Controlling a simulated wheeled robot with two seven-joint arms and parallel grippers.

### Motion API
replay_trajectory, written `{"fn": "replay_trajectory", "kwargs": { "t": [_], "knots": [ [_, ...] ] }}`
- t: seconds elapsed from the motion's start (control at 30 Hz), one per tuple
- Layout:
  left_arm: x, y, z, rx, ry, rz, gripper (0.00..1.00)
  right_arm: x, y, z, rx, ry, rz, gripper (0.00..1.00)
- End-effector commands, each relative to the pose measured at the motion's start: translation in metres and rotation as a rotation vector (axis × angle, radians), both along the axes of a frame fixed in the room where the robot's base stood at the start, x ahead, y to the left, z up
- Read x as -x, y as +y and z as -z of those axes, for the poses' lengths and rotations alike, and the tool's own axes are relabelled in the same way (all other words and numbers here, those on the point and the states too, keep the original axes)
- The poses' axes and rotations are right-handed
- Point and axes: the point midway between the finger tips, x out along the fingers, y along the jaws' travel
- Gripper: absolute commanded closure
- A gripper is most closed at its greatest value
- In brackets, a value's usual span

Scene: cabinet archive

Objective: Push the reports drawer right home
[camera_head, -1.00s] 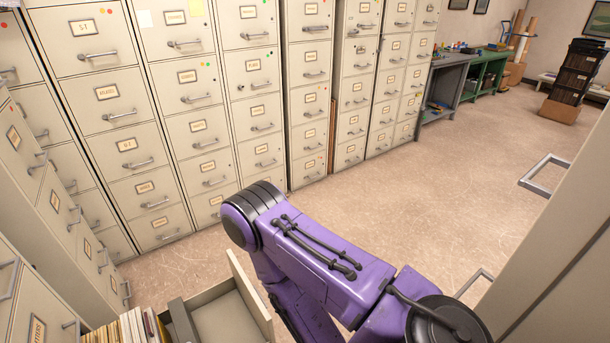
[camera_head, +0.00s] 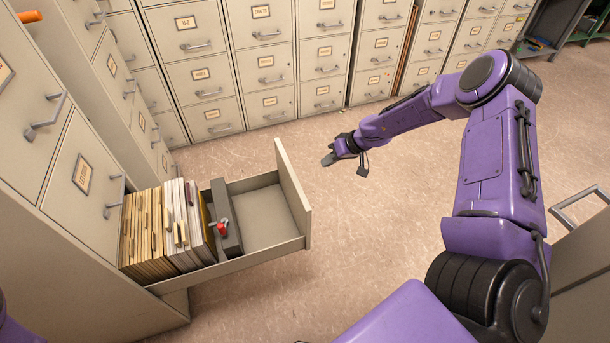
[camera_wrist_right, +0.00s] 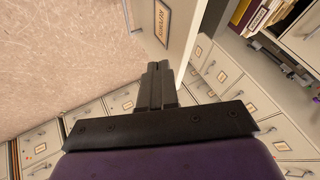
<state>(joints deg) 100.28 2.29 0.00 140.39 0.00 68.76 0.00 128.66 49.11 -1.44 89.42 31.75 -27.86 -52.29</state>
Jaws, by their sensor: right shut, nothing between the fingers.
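The reports drawer (camera_head: 294,192) is pulled well out of the cabinet on the left in the head view. Its tall front panel faces right, and its far half is empty. In the right wrist view its label (camera_wrist_right: 162,22) reads REPORTS on the pale front panel. My right gripper (camera_head: 329,159) is to the right of the drawer front in the head view, with a gap in the picture. In the right wrist view the gripper (camera_wrist_right: 158,70) is shut and empty, its fingers near the panel's edge; contact cannot be told. My left gripper is out of view.
Folders (camera_head: 160,235) fill the drawer's cabinet end, beside a dark divider (camera_head: 226,216) with a red part. A closed drawer (camera_head: 85,180) is above. More filing cabinets (camera_head: 270,65) line the back. The floor (camera_head: 370,250) right of the drawer is clear.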

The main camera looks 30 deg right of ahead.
Motion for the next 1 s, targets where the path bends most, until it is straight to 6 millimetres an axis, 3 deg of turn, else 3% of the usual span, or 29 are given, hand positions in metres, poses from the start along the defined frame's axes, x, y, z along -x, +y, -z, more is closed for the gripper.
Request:
{"fn": "replay_trajectory", "kwargs": {
  "t": [0.03, 0.3, 0.4, 0.57, 1.0],
  "knots": [
    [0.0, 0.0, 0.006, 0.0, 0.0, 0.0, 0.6, -0.004, 0.004, 0.014, 0.002, 0.005, -0.002, 1.0],
    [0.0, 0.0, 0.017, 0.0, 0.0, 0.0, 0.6, -0.031, 0.027, 0.06, 0.002, 0.005, -0.001, 1.0],
    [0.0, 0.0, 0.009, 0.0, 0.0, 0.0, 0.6, -0.035, 0.046, 0.052, 0.0, 0.003, -0.003, 1.0],
    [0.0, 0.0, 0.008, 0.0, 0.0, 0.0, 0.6, -0.039, 0.06, 0.053, 0.001, 0.003, -0.001, 1.0],
    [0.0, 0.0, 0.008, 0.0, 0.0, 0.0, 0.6, -0.04, 0.064, 0.053, 0.0, 0.002, 0.0, 1.0]
  ]
}}
